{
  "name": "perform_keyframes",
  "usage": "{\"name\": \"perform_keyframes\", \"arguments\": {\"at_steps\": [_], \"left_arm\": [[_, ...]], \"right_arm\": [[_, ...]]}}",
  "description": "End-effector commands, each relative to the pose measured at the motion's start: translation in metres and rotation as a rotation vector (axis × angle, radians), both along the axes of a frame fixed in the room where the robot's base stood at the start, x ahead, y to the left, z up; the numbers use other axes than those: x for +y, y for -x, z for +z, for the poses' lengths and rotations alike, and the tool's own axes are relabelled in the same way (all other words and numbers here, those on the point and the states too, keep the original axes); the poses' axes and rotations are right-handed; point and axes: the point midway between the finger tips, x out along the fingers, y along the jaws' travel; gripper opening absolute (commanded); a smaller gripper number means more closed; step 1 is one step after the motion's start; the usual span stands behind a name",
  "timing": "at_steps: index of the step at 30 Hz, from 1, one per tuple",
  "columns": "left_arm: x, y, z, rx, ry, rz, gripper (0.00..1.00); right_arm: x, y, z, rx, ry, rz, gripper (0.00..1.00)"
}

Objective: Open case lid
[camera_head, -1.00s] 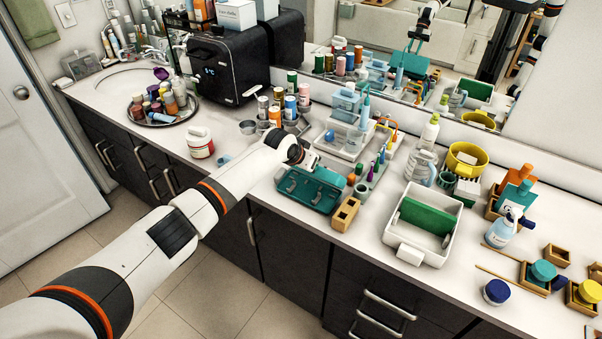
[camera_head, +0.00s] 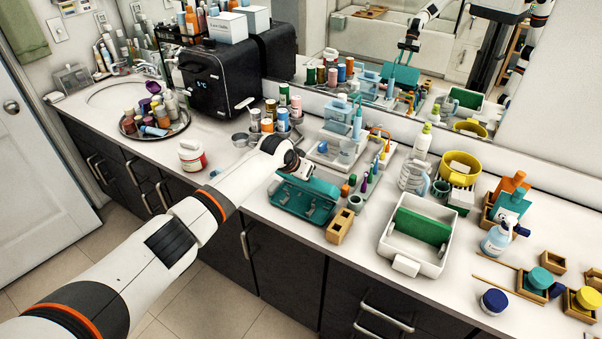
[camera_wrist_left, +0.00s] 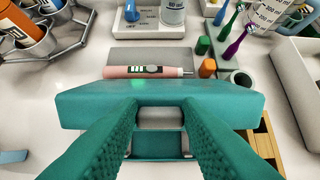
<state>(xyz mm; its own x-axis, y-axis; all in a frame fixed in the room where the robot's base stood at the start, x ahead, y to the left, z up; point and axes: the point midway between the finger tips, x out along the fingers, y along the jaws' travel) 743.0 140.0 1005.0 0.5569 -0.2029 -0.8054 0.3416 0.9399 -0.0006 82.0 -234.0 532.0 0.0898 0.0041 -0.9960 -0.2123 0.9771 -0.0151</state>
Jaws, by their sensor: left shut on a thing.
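The teal case (camera_head: 302,206) sits near the front edge of the counter in the head view, with recesses facing me. Its lid (camera_wrist_left: 85,103) crosses the left wrist view as a broad teal panel and looks raised; its exact angle is unclear. My left gripper (camera_head: 303,172) is at the back upper side of the case. In the left wrist view its teal-looking fingers (camera_wrist_left: 162,112) reach the panel and are shut on the lid. Part of the inside shows between the fingers. A pink toothbrush (camera_wrist_left: 150,72) lies just behind the lid. My right gripper is not in view.
A red-and-white jar (camera_head: 192,157) is at left, and the mirror (camera_head: 570,95) runs along the back.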

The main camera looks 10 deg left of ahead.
Motion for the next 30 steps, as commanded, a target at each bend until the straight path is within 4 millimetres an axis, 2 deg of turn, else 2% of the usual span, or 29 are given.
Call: {"name": "perform_keyframes", "arguments": {"at_steps": [10, 11, 15, 25, 30], "left_arm": [[0.000, 0.000, 0.001, -0.001, 0.000, 0.000, 0.00], [0.000, 0.000, 0.001, -0.001, 0.000, 0.000, 0.34], [0.000, 0.000, 0.000, -0.001, 0.000, 0.000, 0.55], [0.000, 0.001, 0.002, -0.001, 0.000, 0.000, 0.55], [0.003, 0.007, 0.012, -0.002, 0.003, -0.001, 0.55]], "right_arm": [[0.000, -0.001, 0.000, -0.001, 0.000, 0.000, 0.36], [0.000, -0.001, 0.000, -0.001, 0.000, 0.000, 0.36], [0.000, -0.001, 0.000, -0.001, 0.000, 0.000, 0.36], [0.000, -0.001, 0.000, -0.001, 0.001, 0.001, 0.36], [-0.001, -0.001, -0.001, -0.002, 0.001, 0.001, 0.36]]}}
